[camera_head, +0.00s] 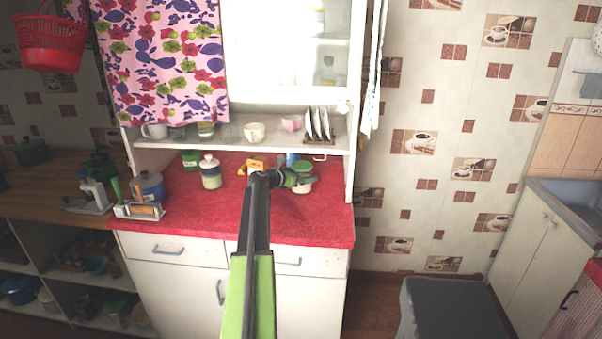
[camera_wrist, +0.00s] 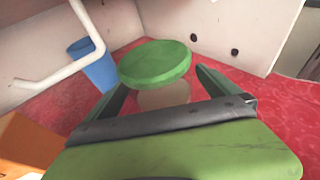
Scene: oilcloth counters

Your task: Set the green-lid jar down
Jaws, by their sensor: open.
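The green-lid jar (camera_head: 304,184) stands on the red oilcloth counter (camera_head: 325,220), near its right back part. Its round green lid (camera_wrist: 154,62) is in the middle of the wrist view, with the pale jar body (camera_wrist: 165,97) partly showing below it. My gripper (camera_head: 292,178) is at the jar's left side in the head view. In the wrist view my gripper (camera_wrist: 162,82) is open, with one finger on each side of the jar. Whether either finger touches the jar I cannot tell.
A blue cup (camera_wrist: 93,65) stands behind and left of the jar. An orange box (camera_head: 257,162) is left of it. A white-lid jar (camera_head: 210,172) stands further left. A shelf (camera_head: 225,133) with cups hangs above. The counter's front is clear.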

